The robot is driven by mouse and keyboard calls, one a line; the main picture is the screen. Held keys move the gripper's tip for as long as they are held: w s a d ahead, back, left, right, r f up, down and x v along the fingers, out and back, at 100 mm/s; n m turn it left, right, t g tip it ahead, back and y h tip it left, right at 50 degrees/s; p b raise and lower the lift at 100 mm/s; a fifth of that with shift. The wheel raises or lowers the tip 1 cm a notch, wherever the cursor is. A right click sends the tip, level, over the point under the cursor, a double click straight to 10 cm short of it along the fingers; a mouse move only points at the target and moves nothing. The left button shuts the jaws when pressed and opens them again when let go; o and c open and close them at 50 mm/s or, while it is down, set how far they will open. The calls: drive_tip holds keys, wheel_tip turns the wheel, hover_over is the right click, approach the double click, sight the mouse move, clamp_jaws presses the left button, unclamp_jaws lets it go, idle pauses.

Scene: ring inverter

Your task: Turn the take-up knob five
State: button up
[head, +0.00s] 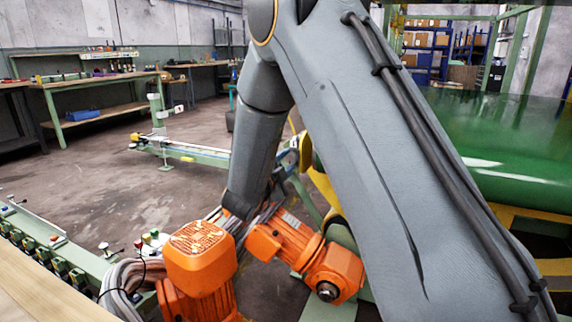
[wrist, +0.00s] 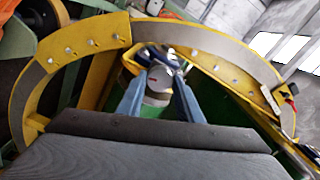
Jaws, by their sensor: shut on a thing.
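In the wrist view, the two blue fingers of my gripper (wrist: 159,74) reach forward inside a yellow ring frame. Between them shows a pale, rounded part (wrist: 158,84) with a small red mark, which looks like the knob. The fingers lie on either side of it and are shut on it. Blue and dark pieces are close around the fingertips, so the exact contact is hard to see. No number can be read on the knob.
The yellow ring frame (wrist: 230,55) with several small bolts curves around my gripper. In the head view, orange motors (head: 201,252) stand near my arm at the bottom. A large green drum (head: 515,150) is at right. Open floor (head: 90,190) lies to the left.

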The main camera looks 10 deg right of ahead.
drive_tip(key=m+b, duration=0.1)
drive_tip(key=m, duration=0.2)
drive_tip(key=shift+a+m, duration=0.1)
drive_tip(key=shift+m, duration=0.3)
drive_tip(key=m+b, duration=0.2)
drive_tip(key=m, duration=0.1)
drive_tip(key=shift+f+m+b, duration=0.1)
drive_tip(key=shift+m+b, duration=0.2)
drive_tip(key=shift+b, duration=0.1)
drive_tip(key=m+b, duration=0.3)
drive_tip(key=shift+w+m, duration=0.1)
drive_tip(key=shift+m, duration=0.3)
drive_tip(key=m+b, duration=0.3)
drive_tip(key=shift+f+m+b, duration=0.1)
drive_tip(key=shift+m+b, duration=0.2)
drive_tip(key=shift+b, duration=0.1)
drive_tip(key=m+b, duration=0.4)
drive_tip(key=b, duration=0.2)
drive_tip(key=shift+m, duration=0.3)
drive_tip(key=m+b, duration=0.5)
drive_tip(key=b, duration=0.3)
drive_tip(key=shift+f+b, duration=0.1)
drive_tip(key=shift+b, duration=0.25)
drive_tip(key=m+b, duration=0.2)
drive_tip(key=shift+m+b, duration=0.4)
drive_tip(key=shift+r+m+b, duration=0.25)
drive_tip(key=shift+m+b, duration=0.25)
drive_tip(key=shift+m, duration=1.1)
drive_tip(key=shift+a, duration=0.1)
